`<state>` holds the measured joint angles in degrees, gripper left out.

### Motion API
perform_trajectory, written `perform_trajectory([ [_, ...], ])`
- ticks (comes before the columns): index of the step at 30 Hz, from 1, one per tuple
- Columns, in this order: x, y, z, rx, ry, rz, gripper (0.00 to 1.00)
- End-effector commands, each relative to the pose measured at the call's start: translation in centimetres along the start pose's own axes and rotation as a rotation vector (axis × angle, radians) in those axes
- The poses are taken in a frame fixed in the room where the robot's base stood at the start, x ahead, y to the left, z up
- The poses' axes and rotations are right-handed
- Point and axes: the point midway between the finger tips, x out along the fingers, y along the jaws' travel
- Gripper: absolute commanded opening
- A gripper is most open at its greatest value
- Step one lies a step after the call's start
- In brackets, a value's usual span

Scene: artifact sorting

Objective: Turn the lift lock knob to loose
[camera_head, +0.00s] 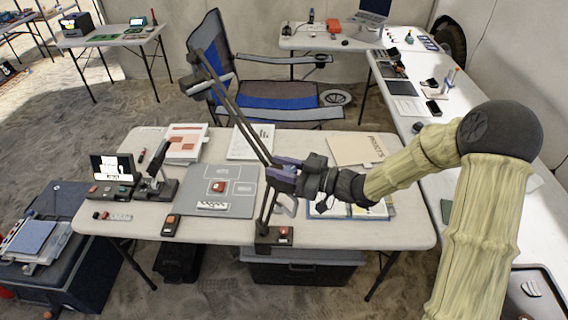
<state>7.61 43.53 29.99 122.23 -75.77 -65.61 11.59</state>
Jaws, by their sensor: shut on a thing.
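A dark stand stands at the front edge of the near table, with its base (275,237) by the edge. Its post rises to a joint, and a long thin boom (240,120) slants up and left to a dark head (207,83). My gripper (279,176) reaches in from the right at the joint and is shut there on the lift lock knob. The fingers cover the knob, so its setting cannot be seen.
A blue folding chair (265,95) stands behind. My arm spans the right side.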

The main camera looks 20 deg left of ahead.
Motion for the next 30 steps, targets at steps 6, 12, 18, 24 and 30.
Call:
perform_trajectory([
  [6, -0.1, 0.0, -0.1, -0.004, -0.003, -0.169, 0.08],
  [12, -0.1, -0.4, 0.0, -0.003, -0.003, -0.348, 0.08],
  [18, -0.3, -0.8, 0.2, -0.004, -0.004, -0.538, 0.08],
  [24, -0.6, -1.0, 0.3, -0.003, -0.004, -0.705, 0.08],
  [30, -0.9, -1.2, 0.3, 0.0, -0.004, -0.822, 0.08],
])
